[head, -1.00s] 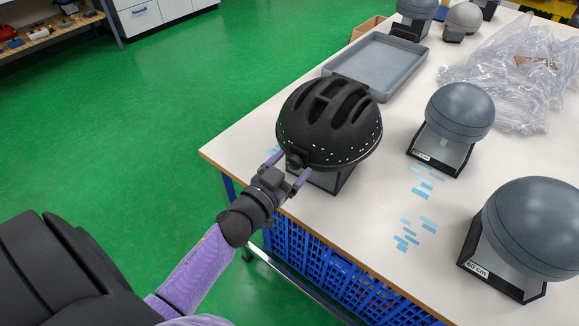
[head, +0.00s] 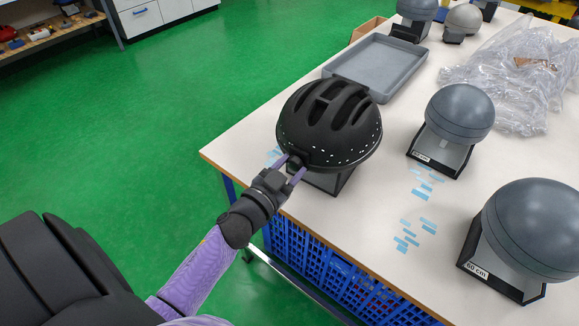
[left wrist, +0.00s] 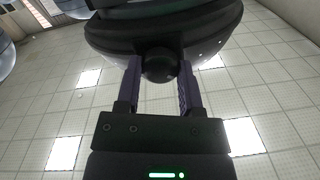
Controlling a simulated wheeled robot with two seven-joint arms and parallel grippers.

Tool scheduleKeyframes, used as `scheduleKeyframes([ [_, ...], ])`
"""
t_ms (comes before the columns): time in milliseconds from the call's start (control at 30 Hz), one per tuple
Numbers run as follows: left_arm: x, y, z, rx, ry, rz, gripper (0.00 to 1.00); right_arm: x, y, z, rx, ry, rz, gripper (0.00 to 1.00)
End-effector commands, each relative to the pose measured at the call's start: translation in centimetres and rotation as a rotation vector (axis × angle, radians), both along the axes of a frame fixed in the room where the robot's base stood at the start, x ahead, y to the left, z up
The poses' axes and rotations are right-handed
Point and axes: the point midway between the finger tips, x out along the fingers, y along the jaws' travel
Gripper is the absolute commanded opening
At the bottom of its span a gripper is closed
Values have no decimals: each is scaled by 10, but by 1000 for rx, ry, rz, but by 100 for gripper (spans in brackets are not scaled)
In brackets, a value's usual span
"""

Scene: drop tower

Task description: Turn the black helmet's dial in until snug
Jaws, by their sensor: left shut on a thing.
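The black helmet (head: 330,118) with long vents sits on a headform stand near the table's left edge. Its rear faces my left arm. The round dark dial (left wrist: 159,65) shows in the left wrist view under the helmet's rim, between the two purple fingers. My left gripper (head: 295,167) is shut on the dial, one finger on each side of it. In the head view the dial is small and partly covered by the gripper. My right gripper is in neither view.
A grey tray (head: 404,52) lies behind the helmet. Grey headforms (head: 460,108) on black-edged stands stand to the right, another large one (head: 540,225) nearer. Crumpled clear plastic (head: 515,70) lies at the back right. Blue tape strips (head: 408,237) mark the bare white tabletop. Blue crates (head: 310,270) stand under the table.

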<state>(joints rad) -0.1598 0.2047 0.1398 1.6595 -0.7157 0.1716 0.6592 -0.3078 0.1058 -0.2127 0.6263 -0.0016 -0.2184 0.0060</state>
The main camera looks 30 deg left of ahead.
Motion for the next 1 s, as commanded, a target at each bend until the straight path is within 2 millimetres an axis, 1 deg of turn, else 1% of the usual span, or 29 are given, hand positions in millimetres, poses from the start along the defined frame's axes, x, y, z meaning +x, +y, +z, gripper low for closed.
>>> scheduleKeyframes([
  [333, 0, 0, 0, 312, -8, 8, 0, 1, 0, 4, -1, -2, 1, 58],
  [700, 0, 0, 0, 658, -18, 14, 0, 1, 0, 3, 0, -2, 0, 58],
  [1000, 0, 0, 0, 884, -23, 19, 0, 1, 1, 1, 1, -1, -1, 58],
])
